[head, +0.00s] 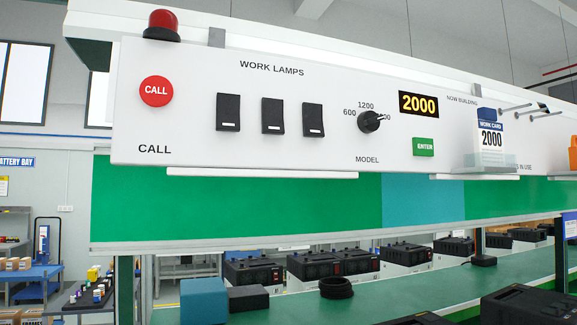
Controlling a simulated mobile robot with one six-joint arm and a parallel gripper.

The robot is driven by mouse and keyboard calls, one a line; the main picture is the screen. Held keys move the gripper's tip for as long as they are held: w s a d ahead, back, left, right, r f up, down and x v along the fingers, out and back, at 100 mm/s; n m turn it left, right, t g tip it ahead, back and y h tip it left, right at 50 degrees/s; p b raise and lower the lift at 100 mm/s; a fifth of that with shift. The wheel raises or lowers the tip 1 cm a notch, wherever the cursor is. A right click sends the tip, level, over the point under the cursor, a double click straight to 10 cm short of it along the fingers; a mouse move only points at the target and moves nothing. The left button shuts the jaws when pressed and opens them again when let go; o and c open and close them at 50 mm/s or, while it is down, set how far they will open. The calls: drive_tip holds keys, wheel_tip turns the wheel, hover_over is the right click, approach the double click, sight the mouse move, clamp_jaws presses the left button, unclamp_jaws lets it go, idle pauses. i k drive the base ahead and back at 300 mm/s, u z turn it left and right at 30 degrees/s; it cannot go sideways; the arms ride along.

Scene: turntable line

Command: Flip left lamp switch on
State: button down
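Three black rocker switches sit in a row under the words WORK LAMPS on the white panel (330,150). The left lamp switch (228,112) is nearest the red CALL button. The middle switch (272,116) and right switch (312,120) are beside it. Each has a white mark near its lower end, and all three look set the same way. I cannot tell from the rockers alone whether they are on or off. My gripper is not in the head view.
A red CALL button (156,91) and a red beacon (164,24) are left of the switches. To the right are a model knob (370,121), a 2000 display (418,104) and a green ENTER button (423,147). A narrow white ledge (262,173) runs below the switches.

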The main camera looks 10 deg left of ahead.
sight(228, 106)
drive_tip(key=u, duration=0.75)
drive_tip(key=k, duration=1.3)
drive_tip(key=u, duration=0.3)
drive_tip(key=i, duration=1.05)
drive_tip(key=u, duration=0.05)
